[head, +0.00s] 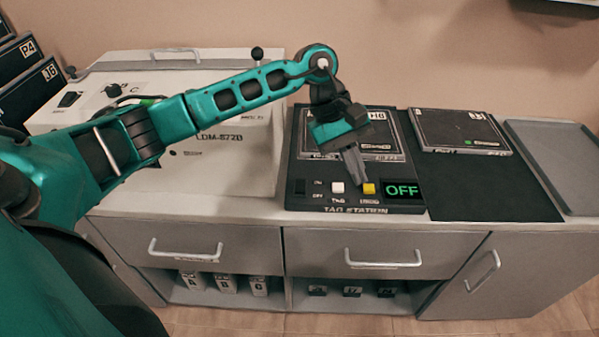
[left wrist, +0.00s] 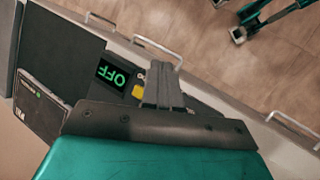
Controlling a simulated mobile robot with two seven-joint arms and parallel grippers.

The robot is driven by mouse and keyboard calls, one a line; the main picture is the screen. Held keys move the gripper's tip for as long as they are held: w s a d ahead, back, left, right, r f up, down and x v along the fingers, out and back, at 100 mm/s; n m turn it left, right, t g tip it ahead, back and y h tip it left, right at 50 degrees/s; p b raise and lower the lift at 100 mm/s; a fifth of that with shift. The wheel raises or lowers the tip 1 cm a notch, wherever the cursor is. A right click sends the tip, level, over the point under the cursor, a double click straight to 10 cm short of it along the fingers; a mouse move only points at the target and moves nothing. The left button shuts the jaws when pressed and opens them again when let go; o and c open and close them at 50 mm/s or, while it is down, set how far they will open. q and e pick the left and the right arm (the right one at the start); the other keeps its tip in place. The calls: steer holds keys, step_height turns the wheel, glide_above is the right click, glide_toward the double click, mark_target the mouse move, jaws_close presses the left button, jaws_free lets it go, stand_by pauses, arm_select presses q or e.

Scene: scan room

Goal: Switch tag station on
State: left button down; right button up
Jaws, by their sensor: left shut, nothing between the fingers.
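The tag station (head: 305,170) is a black panel on the counter. Its front strip carries a small black switch (head: 299,187) at the left, a white button (head: 338,187), a yellow button (head: 369,188) and a display (head: 403,189) reading OFF in green. My left gripper (head: 357,182) is shut and empty, pointing down over the front strip between the white and yellow buttons. I cannot tell whether its tips touch the panel. In the left wrist view the display (left wrist: 112,76) and the yellow button (left wrist: 138,91) show beside the shut fingers (left wrist: 160,82). My right gripper is not in the head view.
A flat dark cassette lies on the station behind my gripper. A black mat (head: 490,190) with another cassette (head: 460,130) and a grey tray (head: 555,165) are to the right. A white machine (head: 215,165) stands left, under my arm. Drawers with handles (head: 385,263) are below.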

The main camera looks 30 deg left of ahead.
mark_target(301, 186)
arm_select(q)
steer(key=w+a+r+m+y, duration=0.1)
steer(key=a+r+y, duration=0.1)
steer(key=a, duration=0.5)
steer(key=w+a+r+m+y, duration=0.1)
steer(key=a+r+y, duration=0.1)
steer(key=a+y, duration=0.2)
steer(key=a, duration=0.3)
steer(key=shift+w+m+t+b, duration=0.3)
steer(key=shift+w+t+b, duration=0.1)
steer(key=shift+f, duration=0.15)
step_height(301, 186, down, 14)
steer(key=shift+r+b, duration=0.1)
steer(key=shift+b, duration=0.25)
